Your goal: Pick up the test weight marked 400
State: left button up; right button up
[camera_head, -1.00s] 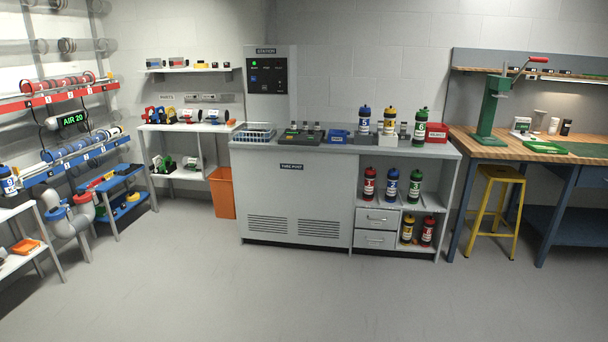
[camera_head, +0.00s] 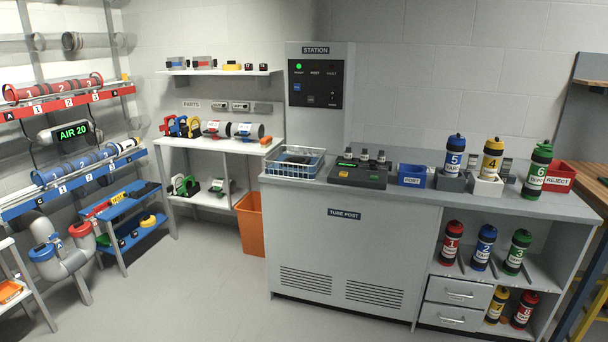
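No marking of 400 can be read anywhere in view. Several small dark-topped pieces (camera_head: 364,155) stand in a row behind a dark device (camera_head: 358,174) with a green display on the grey counter; they could be weights, but they are too small to tell. Similar small grey pieces (camera_head: 505,165) stand farther right behind the numbered canisters, partly hidden. Neither of my grippers shows in the view.
The grey counter (camera_head: 335,190) holds a wire basket (camera_head: 296,163), a blue bin (camera_head: 411,176), canisters (camera_head: 452,156) and a red reject bin (camera_head: 561,177). An orange bin (camera_head: 250,222) stands at its left end. The floor in front is clear.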

aim_at(381, 157)
jog(key=i+j+z, duration=0.2)
jog(key=i, duration=0.2)
jog(key=i+j+z, duration=0.25)
jog(key=i, duration=0.15)
jog(key=i+j+z, duration=0.2)
jog(key=i, duration=0.2)
